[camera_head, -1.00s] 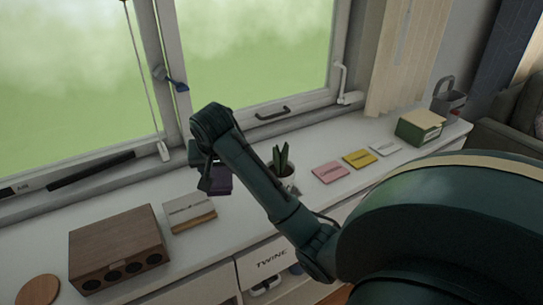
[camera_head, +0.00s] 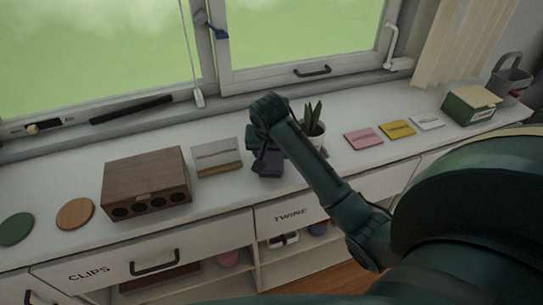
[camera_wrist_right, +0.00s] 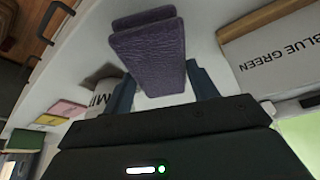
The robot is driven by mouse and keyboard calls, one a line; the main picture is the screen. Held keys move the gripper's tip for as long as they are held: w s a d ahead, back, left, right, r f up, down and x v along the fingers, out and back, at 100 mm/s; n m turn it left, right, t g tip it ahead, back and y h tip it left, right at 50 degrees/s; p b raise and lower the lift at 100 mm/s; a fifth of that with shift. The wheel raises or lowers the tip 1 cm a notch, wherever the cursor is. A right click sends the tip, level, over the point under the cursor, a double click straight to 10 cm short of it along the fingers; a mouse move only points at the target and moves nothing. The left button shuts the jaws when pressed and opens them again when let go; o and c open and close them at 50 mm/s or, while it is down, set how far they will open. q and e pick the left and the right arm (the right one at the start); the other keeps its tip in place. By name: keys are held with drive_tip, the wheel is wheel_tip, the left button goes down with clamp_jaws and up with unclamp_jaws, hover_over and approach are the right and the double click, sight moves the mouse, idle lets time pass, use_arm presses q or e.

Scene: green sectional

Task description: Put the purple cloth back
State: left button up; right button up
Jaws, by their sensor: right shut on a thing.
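My right gripper (camera_head: 264,150) hangs over the white counter, between the colour-name card and the potted plant. It is shut on the purple cloth (camera_head: 268,169), a dark folded piece below the fingers. In the right wrist view the cloth (camera_wrist_right: 150,48) stands out between the two fingers (camera_wrist_right: 165,85), its folded layers showing. It is low and close to the counter top, but I cannot tell whether it touches. My left gripper is not in view.
On the counter (camera_head: 240,192) stand a wooden box with round holes (camera_head: 146,182), the card on its wooden base (camera_head: 217,156), a potted plant (camera_head: 313,130), pink (camera_head: 364,139) and yellow (camera_head: 397,129) cards, and a green box (camera_head: 470,104). Drawers and open shelves lie below.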

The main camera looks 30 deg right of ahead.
drive_tip(key=shift+f, duration=0.95)
drive_tip(key=shift+f, duration=0.1)
drive_tip(key=o, duration=1)
drive_tip(key=shift+o, duration=0.2)
